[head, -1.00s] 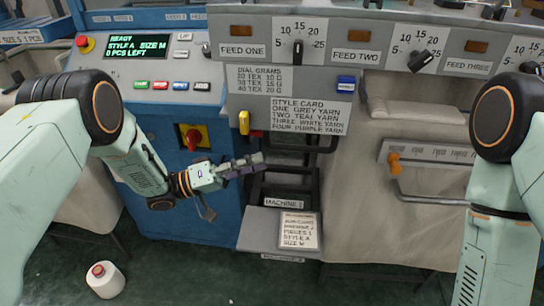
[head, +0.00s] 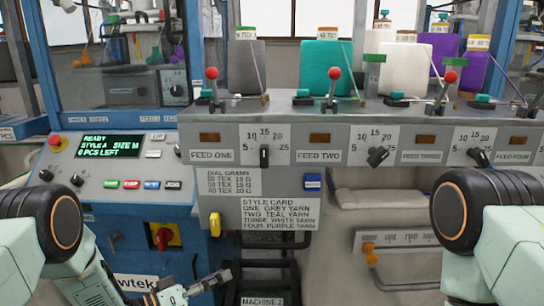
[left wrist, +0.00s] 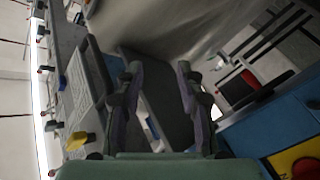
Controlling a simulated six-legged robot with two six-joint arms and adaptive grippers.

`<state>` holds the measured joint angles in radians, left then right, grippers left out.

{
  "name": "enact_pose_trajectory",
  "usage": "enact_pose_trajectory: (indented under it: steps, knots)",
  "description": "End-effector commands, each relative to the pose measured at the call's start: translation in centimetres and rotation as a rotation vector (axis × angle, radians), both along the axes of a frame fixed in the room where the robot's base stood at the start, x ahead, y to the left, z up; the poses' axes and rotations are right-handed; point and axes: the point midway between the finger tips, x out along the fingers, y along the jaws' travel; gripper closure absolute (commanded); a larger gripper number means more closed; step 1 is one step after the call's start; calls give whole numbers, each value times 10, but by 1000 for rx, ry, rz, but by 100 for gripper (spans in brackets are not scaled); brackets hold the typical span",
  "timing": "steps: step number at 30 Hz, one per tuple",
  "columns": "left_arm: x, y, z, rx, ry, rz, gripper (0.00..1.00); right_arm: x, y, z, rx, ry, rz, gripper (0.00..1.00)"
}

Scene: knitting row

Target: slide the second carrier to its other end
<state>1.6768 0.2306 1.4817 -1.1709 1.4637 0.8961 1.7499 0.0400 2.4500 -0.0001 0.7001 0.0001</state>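I cannot tell for sure which part is the second carrier. Feed two (head: 319,157) has a red-knobbed lever (head: 334,74) and a small teal block (head: 303,93) on the ledge above its dial (head: 377,154). Coloured parts, orange and purple, show small behind the window (head: 120,65) at the left. My left gripper (head: 212,283) is at the bottom of the head view, in front of the blue cabinet and well below the ledge. The left wrist view shows its two fingers (left wrist: 157,72) apart with nothing between them. My right arm comes in at the right; its gripper is out of view.
Yarn cones, grey (head: 247,68), teal (head: 327,68), white (head: 406,68) and purple, stand behind the levers. A control panel (head: 112,155) with a lit display is at the left. A yellow handle (head: 215,224) sticks out by the style card (head: 280,214). An orange knob (head: 371,257) is lower right.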

Motion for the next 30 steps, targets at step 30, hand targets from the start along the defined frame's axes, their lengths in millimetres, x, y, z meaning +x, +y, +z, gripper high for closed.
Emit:
enact_pose_trajectory:
  steps: [30]
  knots:
    - [-393, 89, -147, 1130, 1083, 182, 63, 0, 0, 0, 0, 0, 0, 60]
